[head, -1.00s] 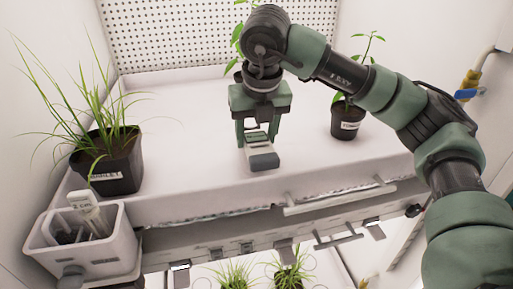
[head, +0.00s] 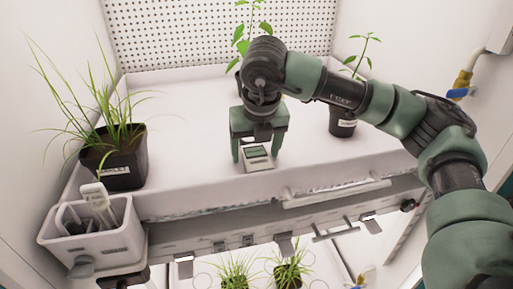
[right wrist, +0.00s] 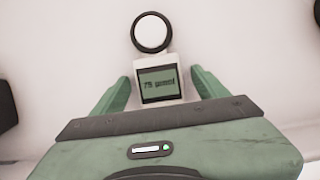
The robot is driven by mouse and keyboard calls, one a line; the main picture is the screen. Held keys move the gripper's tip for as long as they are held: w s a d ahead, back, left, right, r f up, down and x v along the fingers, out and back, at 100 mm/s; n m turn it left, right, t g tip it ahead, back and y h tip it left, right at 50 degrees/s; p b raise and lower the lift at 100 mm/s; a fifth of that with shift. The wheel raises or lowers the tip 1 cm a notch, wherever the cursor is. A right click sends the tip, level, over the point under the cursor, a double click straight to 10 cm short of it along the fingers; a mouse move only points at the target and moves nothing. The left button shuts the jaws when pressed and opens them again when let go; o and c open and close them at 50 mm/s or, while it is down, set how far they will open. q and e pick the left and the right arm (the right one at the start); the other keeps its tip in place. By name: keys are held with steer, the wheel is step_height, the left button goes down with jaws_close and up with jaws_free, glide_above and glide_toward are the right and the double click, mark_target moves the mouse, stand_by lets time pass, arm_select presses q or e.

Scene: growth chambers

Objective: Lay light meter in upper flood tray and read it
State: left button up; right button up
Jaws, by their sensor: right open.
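The light meter (head: 257,157) lies flat on the white floor of the upper flood tray (head: 190,110), near its front edge. In the right wrist view its round white sensor with a black rim (right wrist: 152,33) is at the far end, and its lit green display (right wrist: 159,84) seems to read "75 µmol". My right gripper (head: 257,158) is open above the meter, with its two green fingers on either side and apart from the meter's body in the right wrist view (right wrist: 160,92). My left gripper is not in view.
A grassy potted plant (head: 112,158) stands at the tray's left, a leafy one (head: 343,120) at the right, another behind my wrist. A white caddy (head: 92,238) with tools hangs at the front left. More plants (head: 290,272) show on a lower level.

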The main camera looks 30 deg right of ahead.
mark_target(258, 161)
steer(key=shift+s+a+r, duration=0.1)
steer(key=shift+s+r, duration=0.05)
steer(key=shift+s+a+r, duration=0.1)
steer(key=shift+s+r, duration=0.05)
steer(key=shift+r, duration=0.35)
steer(key=b+v, duration=0.2)
steer(key=v, duration=0.9)
steer(key=shift+b, duration=0.35)
steer(key=shift+f, duration=0.1)
